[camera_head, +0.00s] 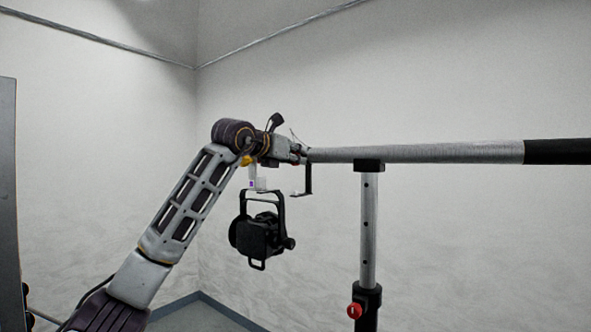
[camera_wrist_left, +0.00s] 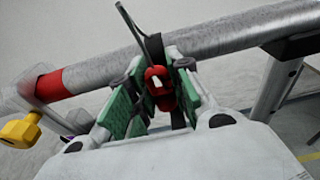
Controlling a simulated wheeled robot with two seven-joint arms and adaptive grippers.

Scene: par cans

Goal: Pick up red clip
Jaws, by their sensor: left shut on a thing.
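The red clip (camera_wrist_left: 157,77) shows in the left wrist view, between the green-padded fingers of my left gripper (camera_wrist_left: 155,95). The gripper is shut on it. A dark strap or cable runs up from the clip across the front of the metal bar (camera_wrist_left: 200,44). In the head view, my left gripper (camera_head: 294,152) is at the left end of the horizontal bar (camera_head: 420,154). There the clip is too small and too covered to make out well. My right gripper is in neither view.
A black par can (camera_head: 258,234) hangs below my left wrist. A black bracket (camera_head: 308,180) hangs near the bar's left end. An upright stand (camera_head: 368,235) with a red knob (camera_head: 354,311) holds the bar. A yellow knob (camera_wrist_left: 20,131) shows in the wrist view.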

